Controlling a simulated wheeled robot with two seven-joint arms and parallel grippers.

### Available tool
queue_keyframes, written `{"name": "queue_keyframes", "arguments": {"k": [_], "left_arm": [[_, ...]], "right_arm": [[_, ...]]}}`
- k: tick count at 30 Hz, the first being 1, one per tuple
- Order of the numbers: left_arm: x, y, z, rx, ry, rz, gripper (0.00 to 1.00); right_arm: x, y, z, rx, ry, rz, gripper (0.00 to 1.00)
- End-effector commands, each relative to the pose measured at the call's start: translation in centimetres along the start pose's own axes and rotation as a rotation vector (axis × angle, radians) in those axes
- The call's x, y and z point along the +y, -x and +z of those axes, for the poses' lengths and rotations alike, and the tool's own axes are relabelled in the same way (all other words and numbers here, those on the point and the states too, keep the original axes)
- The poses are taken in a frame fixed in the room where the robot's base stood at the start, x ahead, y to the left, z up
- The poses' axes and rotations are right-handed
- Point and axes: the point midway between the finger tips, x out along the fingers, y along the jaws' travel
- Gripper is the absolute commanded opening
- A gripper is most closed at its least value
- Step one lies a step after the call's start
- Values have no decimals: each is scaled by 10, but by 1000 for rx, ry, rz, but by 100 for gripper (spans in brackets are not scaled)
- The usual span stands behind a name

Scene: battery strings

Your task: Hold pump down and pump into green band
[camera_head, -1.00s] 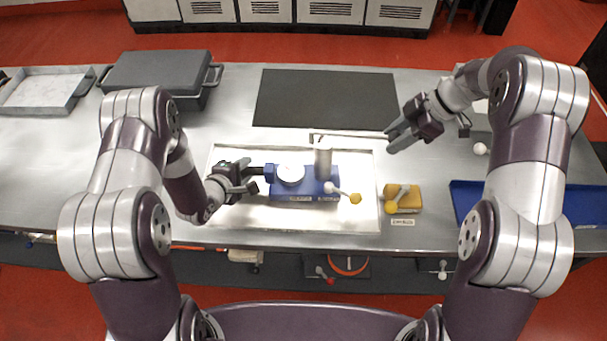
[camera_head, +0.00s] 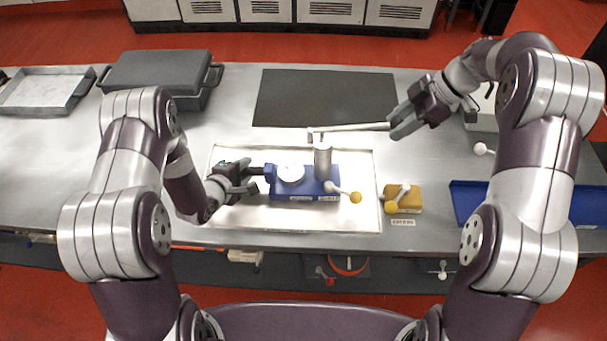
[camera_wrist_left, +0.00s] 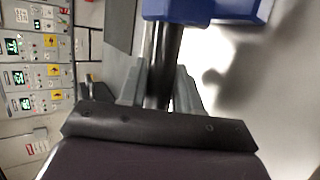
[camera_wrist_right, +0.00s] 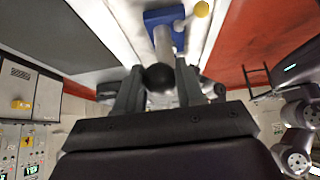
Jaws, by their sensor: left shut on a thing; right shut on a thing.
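The blue pump (camera_head: 305,186) lies on the bright white panel, with a round white gauge (camera_head: 290,173) on top and an upright metal cylinder (camera_head: 323,160). The gauge's band cannot be read. A pale lever (camera_head: 350,127) runs right from the cylinder top. My right gripper (camera_head: 395,130) is shut on the lever's far end; its dark round knob (camera_wrist_right: 158,76) shows between the fingers in the right wrist view. My left gripper (camera_head: 250,180) is shut on a dark bar (camera_wrist_left: 163,60) on the pump's left side. A lever with a yellow knob (camera_head: 355,198) sticks out at the front right.
A yellow block (camera_head: 408,196) with a small lever sits right of the panel. A blue tray (camera_head: 470,205) is further right. A dark mat (camera_head: 325,97) lies behind the pump. A grey case (camera_head: 155,75) stands at the back left.

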Motion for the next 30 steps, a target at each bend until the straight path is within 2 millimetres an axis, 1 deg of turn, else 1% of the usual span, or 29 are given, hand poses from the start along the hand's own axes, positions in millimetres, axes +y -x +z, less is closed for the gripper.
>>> {"name": "queue_keyframes", "arguments": {"k": [1, 3, 8, 22, 30], "left_arm": [[-5, 0, 0, 0, 1, -12, 0], [-4, 0, 0, 0, 1, -11, 0], [-4, 0, 1, -1, 0, -10, 0], [-4, 0, 2, -5, -2, -9, 0], [-4, 0, 2, -5, -2, -9, 0]], "right_arm": [[1, 4, -4, 0, 3, 6, 0], [1, 8, -8, 1, 4, 6, 0], [1, 6, -6, 1, 2, 4, 0], [0, -24, 16, 4, 0, -4, 0], [0, -28, 19, 3, 1, -3, 0]]}}
